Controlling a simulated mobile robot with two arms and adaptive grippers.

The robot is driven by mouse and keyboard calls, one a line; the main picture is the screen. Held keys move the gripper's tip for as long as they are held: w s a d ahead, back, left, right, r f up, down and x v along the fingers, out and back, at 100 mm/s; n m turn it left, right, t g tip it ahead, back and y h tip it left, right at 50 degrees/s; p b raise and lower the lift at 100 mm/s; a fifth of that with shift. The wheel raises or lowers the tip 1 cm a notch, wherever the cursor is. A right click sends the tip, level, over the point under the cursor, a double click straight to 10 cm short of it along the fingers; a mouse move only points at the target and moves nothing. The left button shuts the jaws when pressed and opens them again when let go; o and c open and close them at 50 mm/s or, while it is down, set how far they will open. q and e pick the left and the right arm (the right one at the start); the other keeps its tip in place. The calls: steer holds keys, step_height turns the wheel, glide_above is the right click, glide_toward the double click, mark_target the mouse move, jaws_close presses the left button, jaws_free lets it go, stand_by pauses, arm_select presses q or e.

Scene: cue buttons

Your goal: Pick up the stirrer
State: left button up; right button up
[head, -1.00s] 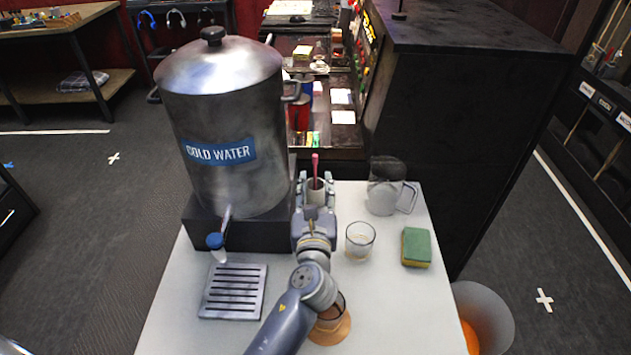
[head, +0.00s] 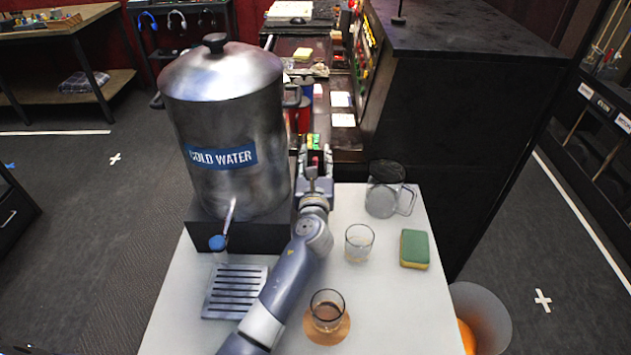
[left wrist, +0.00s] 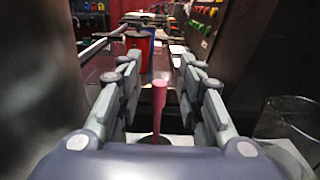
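The pink stirrer (left wrist: 158,100) stands upright between the fingers of my left gripper (left wrist: 158,80) in the left wrist view. The fingers are open on both sides of it, with a gap on each side. In the head view, my left gripper (head: 317,165) is at the far edge of the white table, and only the top of the stirrer (head: 314,161) shows. The cup around the stirrer's base is mostly hidden by the gripper. My right gripper is not in view.
The cold water urn (head: 222,130) stands close left of my arm. A glass jug (head: 386,195), an empty glass (head: 359,243) and a sponge (head: 414,248) are on the right. A drip tray (head: 234,291) is on the left.

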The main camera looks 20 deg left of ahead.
arm_select(q)
jaws_close()
steer(key=shift+r, duration=0.1)
